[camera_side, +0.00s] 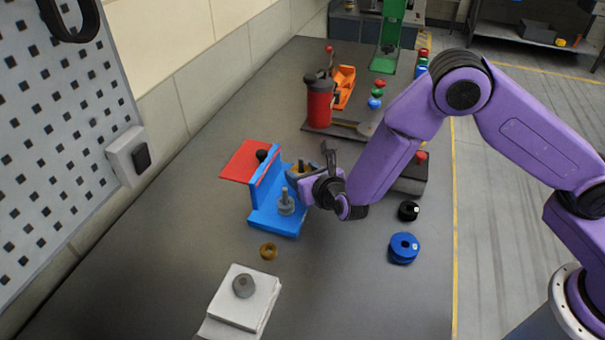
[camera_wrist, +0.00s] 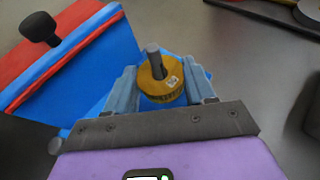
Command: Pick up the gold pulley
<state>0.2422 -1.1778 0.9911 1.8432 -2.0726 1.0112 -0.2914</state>
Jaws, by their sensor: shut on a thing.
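The gold pulley (camera_side: 298,171) is at the right part of the blue fixture (camera_side: 268,217), with a grey peg through its middle. Whether the pulley is seated or raised on the peg is hard to tell.
A second grey peg (camera_side: 287,204) stands on the fixture, beside a red plate (camera_side: 243,160). A small brass ring (camera_side: 268,251), a white block (camera_side: 242,298), a blue spool (camera_side: 403,248) and a black cylinder (camera_side: 408,211) lie around. A red canister (camera_side: 319,103) stands behind.

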